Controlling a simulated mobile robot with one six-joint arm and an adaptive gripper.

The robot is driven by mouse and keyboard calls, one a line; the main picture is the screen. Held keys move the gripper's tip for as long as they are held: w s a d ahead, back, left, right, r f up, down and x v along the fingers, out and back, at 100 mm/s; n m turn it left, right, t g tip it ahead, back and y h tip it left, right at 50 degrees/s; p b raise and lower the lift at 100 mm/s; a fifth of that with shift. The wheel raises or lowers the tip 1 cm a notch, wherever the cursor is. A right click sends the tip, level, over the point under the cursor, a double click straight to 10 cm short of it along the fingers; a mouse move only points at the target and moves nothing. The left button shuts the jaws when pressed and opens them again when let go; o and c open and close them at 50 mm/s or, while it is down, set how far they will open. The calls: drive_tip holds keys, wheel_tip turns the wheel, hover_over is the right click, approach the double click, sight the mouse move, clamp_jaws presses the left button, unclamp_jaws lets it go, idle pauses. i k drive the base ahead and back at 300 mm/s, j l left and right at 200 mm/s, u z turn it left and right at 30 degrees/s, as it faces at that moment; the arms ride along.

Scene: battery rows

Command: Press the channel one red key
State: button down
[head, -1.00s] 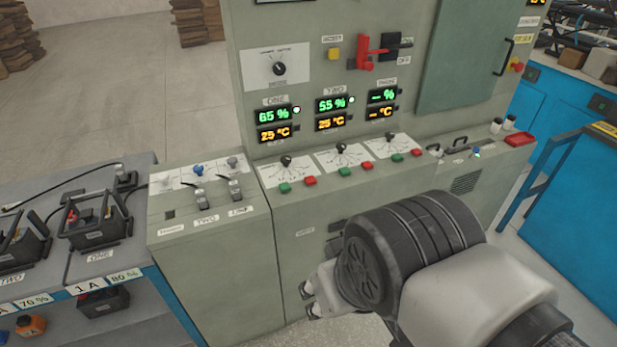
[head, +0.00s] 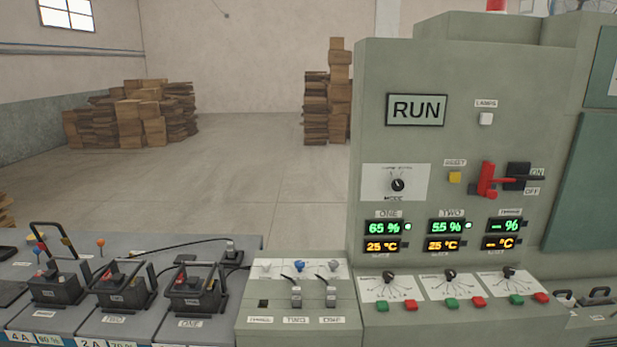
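The channel one red key (head: 411,306) sits on the sloped front ledge of the grey control panel (head: 450,140). It is just right of channel one's green key (head: 383,307) and below its black knob (head: 388,277). The display labelled ONE (head: 383,228) above reads 65 % and 25 °C, with a lit green lamp beside it. Channel two's red key (head: 479,302) and the third channel's red key (head: 541,297) are further right. My gripper is not in view.
A lower console (head: 290,330) with two lever plugs stands left of the panel. A bench with several batteries (head: 195,287) is further left. A red switch handle (head: 489,180) protrudes from the panel. Open floor (head: 220,180) lies behind, with stacked boxes (head: 140,120).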

sight(411, 303)
drive_tip(key=i, duration=0.85)
drive_tip(key=l+z, duration=0.05)
drive_tip(key=l, duration=0.05)
